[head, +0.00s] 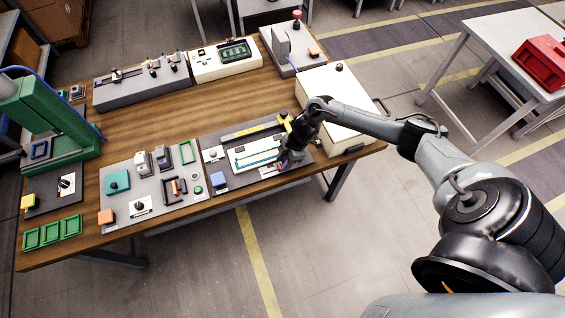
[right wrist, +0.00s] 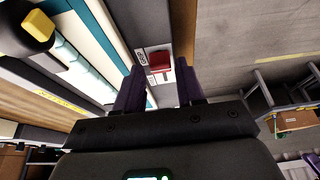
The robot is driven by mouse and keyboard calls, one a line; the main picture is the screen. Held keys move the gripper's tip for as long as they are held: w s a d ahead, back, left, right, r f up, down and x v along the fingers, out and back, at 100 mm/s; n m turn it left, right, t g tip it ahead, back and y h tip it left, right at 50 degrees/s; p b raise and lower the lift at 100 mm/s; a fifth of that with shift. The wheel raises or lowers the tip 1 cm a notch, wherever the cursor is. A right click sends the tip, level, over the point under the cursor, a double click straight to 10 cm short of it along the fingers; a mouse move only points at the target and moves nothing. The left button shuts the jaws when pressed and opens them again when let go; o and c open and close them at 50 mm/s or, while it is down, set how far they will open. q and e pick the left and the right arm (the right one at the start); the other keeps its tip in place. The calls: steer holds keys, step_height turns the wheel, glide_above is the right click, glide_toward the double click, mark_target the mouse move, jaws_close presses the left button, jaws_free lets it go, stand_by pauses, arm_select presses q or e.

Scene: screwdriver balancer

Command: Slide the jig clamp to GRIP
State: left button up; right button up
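The jig clamp shows in the right wrist view as a small red block (right wrist: 160,62) on a dark grey plate, beside white labels whose lettering I cannot read with certainty. My right gripper (right wrist: 160,75) is open. Its two dark purple fingers frame the red block on both sides with gaps, and I cannot tell how far the block lies beyond the tips. In the head view my right gripper (head: 288,163) points down at the right end of the dark jig plate (head: 236,181) and hides the block's surroundings. My left gripper is not in view.
A yellow knob (right wrist: 38,25) on a black post stands close to the gripper. A white box (head: 335,90) sits right behind it. A grey panel of small parts (head: 120,215) lies left of the jig, and a green press (head: 50,115) stands far left. The wooden middle (head: 190,110) is clear.

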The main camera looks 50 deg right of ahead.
steer(key=v, duration=0.9)
steer(key=shift+s+f, duration=0.1)
steer(key=shift+f, duration=0.05)
